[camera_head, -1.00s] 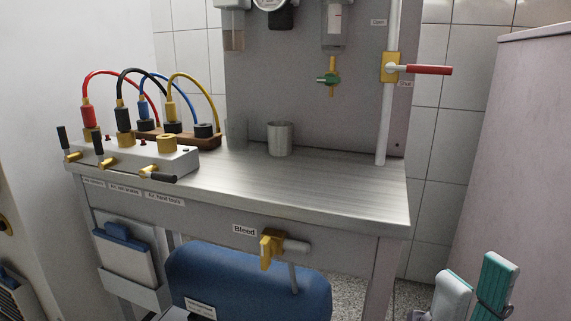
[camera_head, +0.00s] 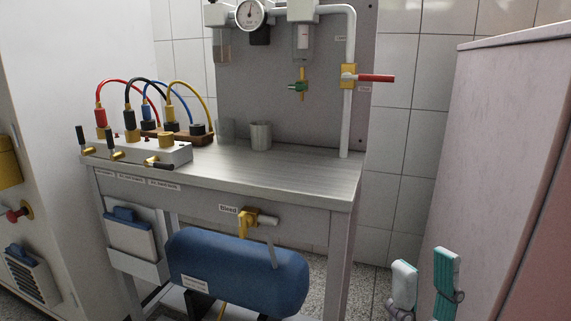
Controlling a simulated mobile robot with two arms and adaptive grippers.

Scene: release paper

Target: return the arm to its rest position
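My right gripper (camera_head: 426,272) is at the lower right, its two teal-and-white fingers pointing up. The fingers stand apart with nothing between them, so it is open and empty. It is in front of the tiled wall and the floor, right of the workbench (camera_head: 290,175) and touching nothing that I can see. The rest of my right arm is out of view. My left gripper is not in view.
A blue tank (camera_head: 235,275) is under the bench, below a yellow bleed valve (camera_head: 250,222). A red-handled lever (camera_head: 375,78) sticks out at the back right. A tall pinkish cabinet (camera_head: 495,150) stands close on the right. Floor shows between bench and cabinet.

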